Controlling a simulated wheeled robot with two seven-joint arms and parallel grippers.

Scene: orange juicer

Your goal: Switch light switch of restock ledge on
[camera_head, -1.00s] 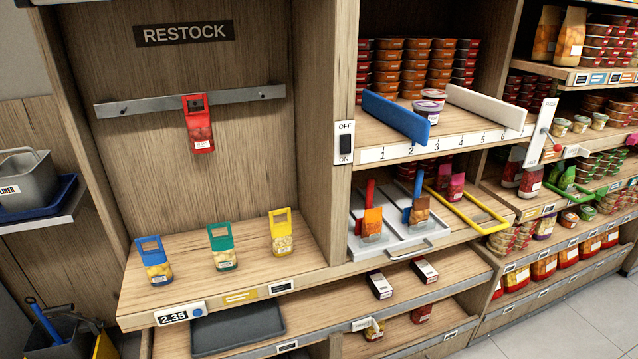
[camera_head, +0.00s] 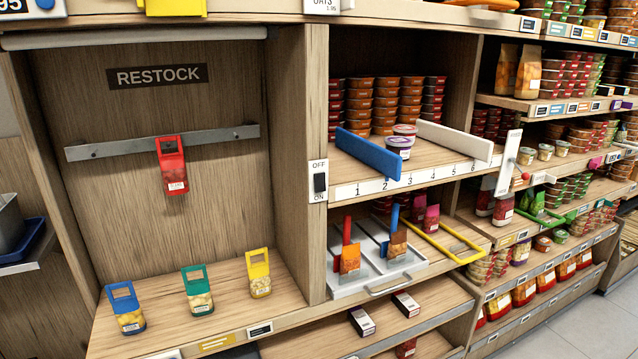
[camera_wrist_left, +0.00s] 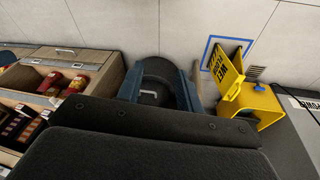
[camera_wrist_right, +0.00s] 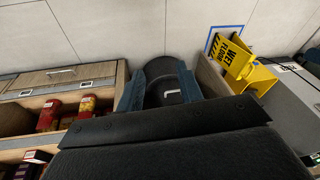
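The light switch (camera_head: 319,183) shows in the head view as a small black rocker on a white plate. OFF is printed above it and ON below. It sits on the wooden post at the right of the restock ledge (camera_head: 226,320). I cannot tell which way the rocker is tipped. A pale tube (camera_head: 130,37) runs along the top of the alcove and shows no clear glow. Neither arm shows in the head view. Dark housing of my left arm fills the bottom of the left wrist view, and likewise on the right.
A red-tagged pack (camera_head: 172,166) hangs on the rail. A blue divider (camera_head: 368,154) juts out right of the switch. A yellow wet-floor sign (camera_wrist_left: 230,75) stands on the floor.

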